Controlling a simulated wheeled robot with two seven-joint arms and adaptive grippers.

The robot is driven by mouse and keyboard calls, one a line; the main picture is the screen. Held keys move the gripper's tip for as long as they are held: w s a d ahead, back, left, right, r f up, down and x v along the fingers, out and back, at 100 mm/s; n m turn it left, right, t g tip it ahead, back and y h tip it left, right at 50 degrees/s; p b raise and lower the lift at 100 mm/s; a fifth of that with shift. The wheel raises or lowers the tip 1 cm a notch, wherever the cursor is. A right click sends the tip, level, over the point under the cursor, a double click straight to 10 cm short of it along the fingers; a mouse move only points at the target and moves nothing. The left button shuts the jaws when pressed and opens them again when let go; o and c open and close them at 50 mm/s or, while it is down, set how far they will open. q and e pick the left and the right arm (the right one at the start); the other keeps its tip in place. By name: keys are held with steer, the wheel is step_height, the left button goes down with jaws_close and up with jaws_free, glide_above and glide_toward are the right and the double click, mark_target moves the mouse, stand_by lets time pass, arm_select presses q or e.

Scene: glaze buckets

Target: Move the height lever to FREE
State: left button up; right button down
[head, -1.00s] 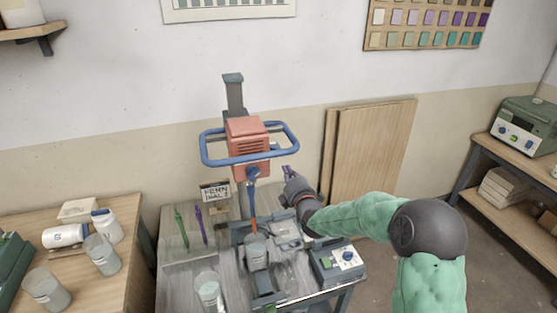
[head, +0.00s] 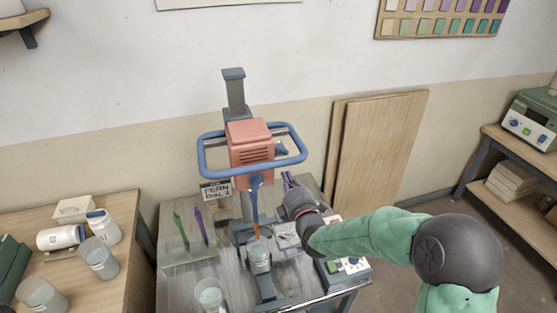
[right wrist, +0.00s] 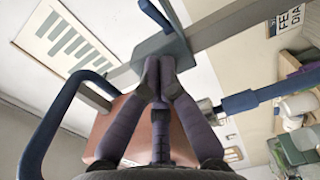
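The mixer's red motor housing (head: 250,148) sits on a grey column (head: 235,95) with a blue ring handle (head: 209,163) around it. A small dark blue part, seemingly the height lever (head: 281,149), sticks out at the housing's right side. In the right wrist view a blue lever (right wrist: 160,14) rises from a grey-blue block (right wrist: 168,45). My right gripper (head: 289,181) is right of and below the housing. Its purple fingers (right wrist: 158,72) are together, with nothing seen between them. The tips overlap the block in view; contact cannot be told. No FREE marking is readable. My left gripper is out of view.
A control box (head: 345,268) is on the table's right. A sign (head: 215,191), green and purple tools and a clear beaker (head: 209,293) are left. Wood panels (head: 378,150) lean behind.

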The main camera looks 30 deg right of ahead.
steer(key=x, duration=1)
